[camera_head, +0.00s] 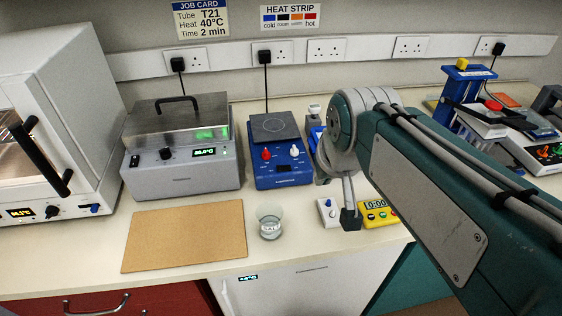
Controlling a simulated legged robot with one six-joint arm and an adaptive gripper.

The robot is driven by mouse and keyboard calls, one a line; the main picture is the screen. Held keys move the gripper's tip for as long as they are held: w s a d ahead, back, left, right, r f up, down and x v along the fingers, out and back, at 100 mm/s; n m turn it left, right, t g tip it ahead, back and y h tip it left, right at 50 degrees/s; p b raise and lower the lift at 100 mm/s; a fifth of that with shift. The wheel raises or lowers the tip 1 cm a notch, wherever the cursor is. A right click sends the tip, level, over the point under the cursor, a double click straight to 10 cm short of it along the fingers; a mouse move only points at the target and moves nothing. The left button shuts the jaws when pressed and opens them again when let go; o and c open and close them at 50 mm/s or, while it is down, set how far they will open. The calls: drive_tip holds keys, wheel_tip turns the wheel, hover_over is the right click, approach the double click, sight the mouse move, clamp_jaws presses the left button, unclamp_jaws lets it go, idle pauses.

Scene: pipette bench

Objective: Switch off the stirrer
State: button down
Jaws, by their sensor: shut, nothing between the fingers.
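The stirrer (283,177) is a blue box with a dark square top plate (274,126), standing at the back middle of the bench. Its front has a red knob (266,154) on the left and a white knob (294,150) on the right. A small dark window sits below the knobs, and the knob markings are too small to read. My gripper (350,218) points down to the right of the stirrer and in front of it, apart from it. Its dark tips are together and empty. My arm hides part of the bench behind it.
A grey bath (180,178) with a metal lid stands left of the stirrer. A glass beaker (269,222) with clear liquid stands in front, beside a brown board (185,236). A white switch box (327,213) and yellow timer (378,214) are close to my gripper.

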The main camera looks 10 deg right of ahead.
drive_tip(key=w+a, duration=0.1)
drive_tip(key=w, duration=0.8)
drive_tip(key=g, duration=0.1)
hover_over(281, 167)
drive_tip(key=s, duration=0.3)
drive_tip(key=shift+s+d+f, duration=0.1)
drive_tip(key=shift+d+f, duration=0.3)
drive_tip(key=shift+f, duration=0.1)
drive_tip(key=x, duration=0.4)
drive_tip(key=s+x, duration=0.1)
drive_tip(key=x, duration=0.8)
drive_tip(key=shift+s+a+f, duration=0.2)
drive_tip(key=shift+s+a, duration=0.05)
drive_tip(key=shift+a, duration=0.05)
drive_tip(key=shift+f, duration=0.45)
drive_tip(key=shift+a+f, duration=0.1)
drive_tip(key=shift+f, duration=0.2)
drive_tip(key=shift+g, duration=0.3)
